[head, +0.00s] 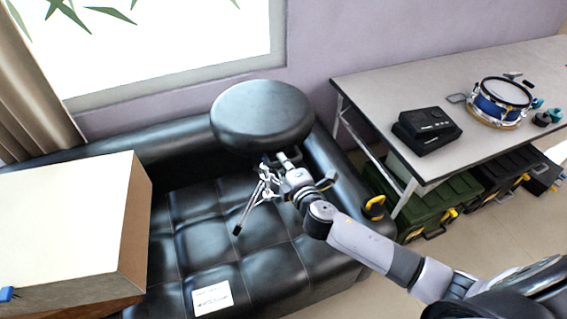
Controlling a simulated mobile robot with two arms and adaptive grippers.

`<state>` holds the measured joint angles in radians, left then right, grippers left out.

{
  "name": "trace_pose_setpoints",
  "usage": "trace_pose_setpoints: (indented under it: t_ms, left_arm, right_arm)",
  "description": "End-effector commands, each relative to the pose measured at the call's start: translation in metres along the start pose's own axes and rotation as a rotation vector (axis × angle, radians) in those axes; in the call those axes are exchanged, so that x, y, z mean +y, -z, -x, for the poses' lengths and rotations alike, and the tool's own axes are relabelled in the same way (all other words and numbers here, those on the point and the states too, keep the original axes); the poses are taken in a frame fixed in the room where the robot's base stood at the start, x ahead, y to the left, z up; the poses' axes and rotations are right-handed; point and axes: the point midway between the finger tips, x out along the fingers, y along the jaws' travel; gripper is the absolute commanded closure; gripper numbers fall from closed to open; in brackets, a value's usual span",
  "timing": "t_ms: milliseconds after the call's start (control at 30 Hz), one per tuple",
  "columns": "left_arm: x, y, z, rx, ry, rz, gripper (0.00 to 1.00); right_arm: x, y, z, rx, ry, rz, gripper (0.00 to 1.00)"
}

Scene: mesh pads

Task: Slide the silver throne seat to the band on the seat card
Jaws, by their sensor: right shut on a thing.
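The drum throne has a round black padded seat (262,112) and a silver tripod (256,199) with folded-looking legs under it. It stands on the black tufted sofa, close to the sofa's back right corner. My right gripper (284,161) is just below the seat, shut on the throne near its silver post. The exact grip point is partly hidden by the seat and the gripper. A white card (212,299) with dark print lies flat on the sofa's front seat edge. Its print is too small to read, and I cannot make out a band. My left gripper is not in view.
A large pale box (72,222) stands at the left on the sofa (202,243). The grey table (380,82) at the right holds a black device (428,129) and a blue snare drum (500,102). Dark green cases (428,208) stand beneath it. The sofa cushions between box and throne are bare.

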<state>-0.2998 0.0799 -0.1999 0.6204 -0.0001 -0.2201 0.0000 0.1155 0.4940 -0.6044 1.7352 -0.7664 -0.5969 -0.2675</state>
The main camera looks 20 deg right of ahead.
Motion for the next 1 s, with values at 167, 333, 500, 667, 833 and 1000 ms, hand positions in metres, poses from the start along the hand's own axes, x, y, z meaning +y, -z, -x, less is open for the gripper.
trace_pose_setpoints:
  t_ms: [167, 333, 500, 667, 833, 1000]
  left_arm:
    - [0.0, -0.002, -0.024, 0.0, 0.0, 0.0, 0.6]
    - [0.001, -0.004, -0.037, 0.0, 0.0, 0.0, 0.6]
    - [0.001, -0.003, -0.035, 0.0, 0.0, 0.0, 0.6]
    - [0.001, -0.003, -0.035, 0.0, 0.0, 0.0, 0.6]
    - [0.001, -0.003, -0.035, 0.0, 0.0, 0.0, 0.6]
    - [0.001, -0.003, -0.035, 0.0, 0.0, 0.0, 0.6]
  right_arm:
    - [-0.03, 0.001, -0.005, 0.0, 0.008, -0.001, 1.0]
    - [-0.047, 0.0, -0.008, -0.001, 0.009, 0.0, 1.0]
    - [-0.045, 0.0, -0.008, -0.001, 0.009, 0.0, 1.0]
    - [-0.044, 0.0, -0.008, -0.001, 0.008, 0.0, 0.87]
    - [-0.043, 0.0, -0.008, 0.0, 0.006, 0.0, 0.75]
    - [-0.042, 0.0, -0.008, 0.0, 0.005, 0.0, 0.67]
